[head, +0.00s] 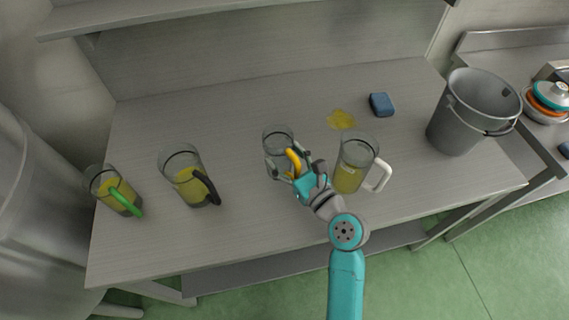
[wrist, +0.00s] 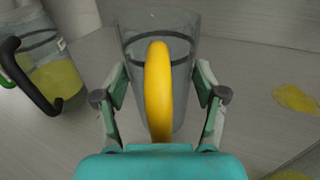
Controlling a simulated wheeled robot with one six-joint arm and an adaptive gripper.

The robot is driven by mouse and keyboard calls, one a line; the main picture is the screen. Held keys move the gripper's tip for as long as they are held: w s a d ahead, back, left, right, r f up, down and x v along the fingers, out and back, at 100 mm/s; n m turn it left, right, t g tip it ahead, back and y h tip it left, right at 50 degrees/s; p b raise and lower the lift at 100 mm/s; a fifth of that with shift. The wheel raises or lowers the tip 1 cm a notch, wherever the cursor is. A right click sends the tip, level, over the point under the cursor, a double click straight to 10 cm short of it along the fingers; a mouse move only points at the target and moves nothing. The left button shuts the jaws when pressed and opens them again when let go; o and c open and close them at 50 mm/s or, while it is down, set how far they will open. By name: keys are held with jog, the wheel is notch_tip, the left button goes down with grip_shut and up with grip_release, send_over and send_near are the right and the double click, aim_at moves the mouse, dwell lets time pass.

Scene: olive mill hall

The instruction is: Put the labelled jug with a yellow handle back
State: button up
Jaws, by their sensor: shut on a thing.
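The jug with the yellow handle (head: 275,139) is clear and looks empty, with a dark ring below its rim. It stands upright at the middle of the table, or just above it; I cannot tell which. Its yellow handle (wrist: 158,88) points at my gripper in the wrist view. My gripper (head: 294,164) is shut on this jug, with its fingers on either side of the handle. No label shows on the jug's visible side in either view.
Jugs of yellow-green liquid with green (head: 117,191), black (head: 187,177) and white (head: 352,166) handles stand on the table (head: 240,222). A yellow spill (head: 341,119), blue sponge (head: 382,105) and grey bucket (head: 468,112) are right. A shelf (head: 140,14) hangs above.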

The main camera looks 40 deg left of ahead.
aim_at(287, 167)
jog(key=shift+f, duration=1.75)
jog(key=shift+f, duration=0.1)
jog(key=o, duration=1.5)
jog(key=v, duration=1.2)
jog(key=shift+r, duration=0.25)
jog(key=shift+d, duration=0.1)
